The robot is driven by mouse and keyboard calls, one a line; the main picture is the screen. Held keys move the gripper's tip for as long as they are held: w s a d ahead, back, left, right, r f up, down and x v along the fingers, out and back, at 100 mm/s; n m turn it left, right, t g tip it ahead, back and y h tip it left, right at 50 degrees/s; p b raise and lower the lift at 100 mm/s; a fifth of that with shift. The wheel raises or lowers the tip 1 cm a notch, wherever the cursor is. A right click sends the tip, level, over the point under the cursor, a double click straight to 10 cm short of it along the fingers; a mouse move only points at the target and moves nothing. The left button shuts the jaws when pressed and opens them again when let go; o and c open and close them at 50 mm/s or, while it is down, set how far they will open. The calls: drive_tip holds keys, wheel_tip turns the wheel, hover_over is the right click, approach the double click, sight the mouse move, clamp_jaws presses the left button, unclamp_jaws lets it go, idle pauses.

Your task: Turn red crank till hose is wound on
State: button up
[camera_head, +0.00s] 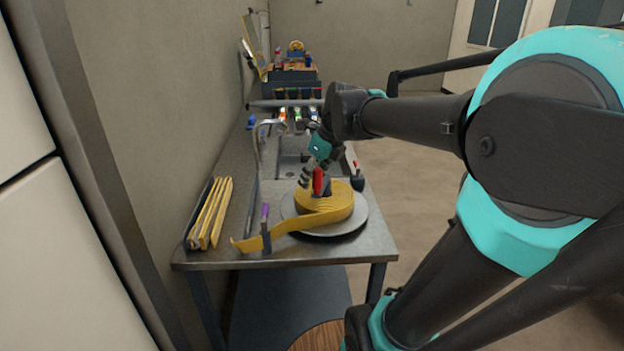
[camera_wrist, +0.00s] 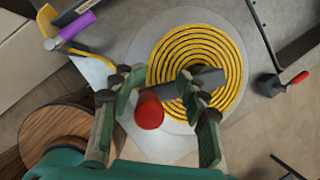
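The red crank knob (camera_head: 318,181) stands above the yellow hose coil (camera_head: 335,203), which lies wound in many turns on a round grey disc (camera_head: 353,222). The hose's loose end (camera_head: 250,243) runs left past a purple-handled post (camera_head: 265,218). In the wrist view the knob (camera_wrist: 149,114) sits at the end of a dark crank arm (camera_wrist: 205,79) across the coil (camera_wrist: 222,55). My gripper (camera_wrist: 160,86) is open, its fingers on either side of the knob with visible gaps. In the head view my gripper (camera_head: 311,176) is at the knob and partly hides it.
The grey workbench (camera_head: 220,257) carries a rack of yellow strips (camera_head: 210,212) at left. A dark holder with a red lever (camera_head: 357,178) is right of the disc. A sink (camera_head: 290,165) and several coloured items lie farther back. A round wooden top (camera_head: 318,338) is below the bench front.

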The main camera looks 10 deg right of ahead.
drive_tip(key=shift+s+a, duration=0.1)
drive_tip(key=v, duration=1.2)
